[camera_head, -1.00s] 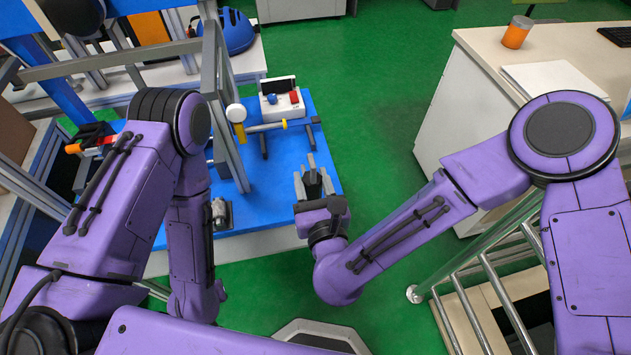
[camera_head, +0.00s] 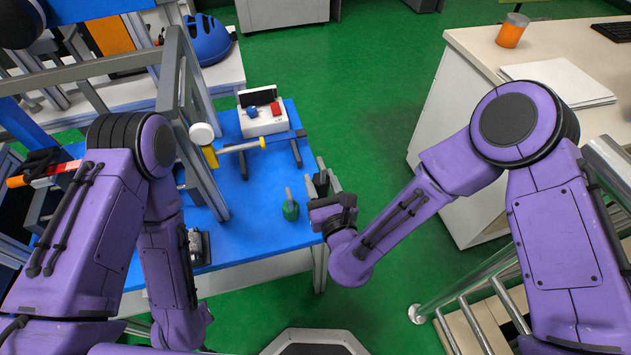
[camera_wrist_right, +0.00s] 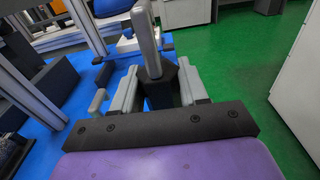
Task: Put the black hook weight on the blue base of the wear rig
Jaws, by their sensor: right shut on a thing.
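My right gripper (camera_head: 322,186) is shut on the black hook weight (camera_head: 321,182), a dark block with a grey upright hook. In the right wrist view the black weight (camera_wrist_right: 159,92) sits upright between the grey fingers. The blue base (camera_head: 255,185) of the wear rig lies left of the gripper. In the head view the held weight shows at the base's right edge; its height above it is hard to tell. My left gripper is not in view; only its arm shows.
A green hook weight (camera_head: 291,208) stands on the base just left of my right gripper. A grey frame (camera_head: 190,120), a yellow-ended rod (camera_head: 240,147) and a white control box (camera_head: 262,112) are farther back. A white counter (camera_head: 455,120) stands at right, with green floor between.

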